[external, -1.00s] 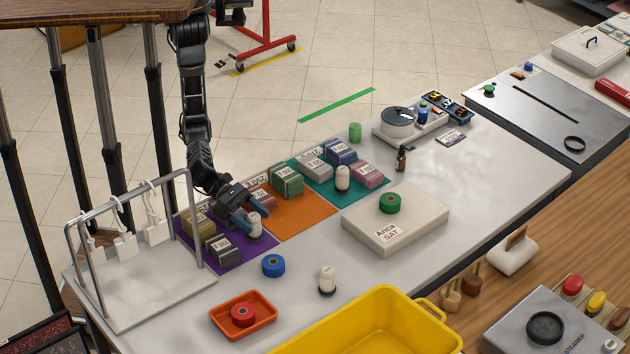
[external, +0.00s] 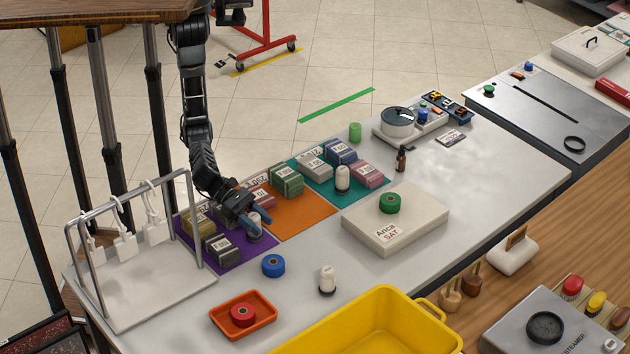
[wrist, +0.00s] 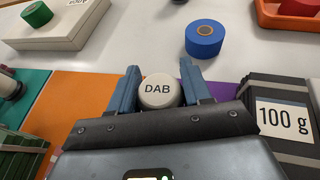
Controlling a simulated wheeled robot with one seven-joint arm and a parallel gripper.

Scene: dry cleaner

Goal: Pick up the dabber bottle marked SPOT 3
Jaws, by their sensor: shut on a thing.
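My gripper (external: 259,222) is shut on a white-capped dabber bottle (external: 254,220) at the edge of the purple mat, near the orange mat. In the wrist view the bottle's round cap (wrist: 158,91) reads DAB and sits between the two blue fingers. Its side marking is hidden, so I cannot tell its number. A second white dabber bottle (external: 342,178) stands on the teal mat, and a third (external: 327,281) stands on the bare counter near the yellow tub. Their markings are too small to read.
Wrapped weight blocks (external: 222,248) stand on the purple mat (external: 262,252) beside the gripper. A blue tape roll (external: 273,266), an orange tray (external: 262,325) and a yellow tub (external: 345,330) lie in front. A metal rack (external: 192,225) stands left. Counter at right is mostly clear.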

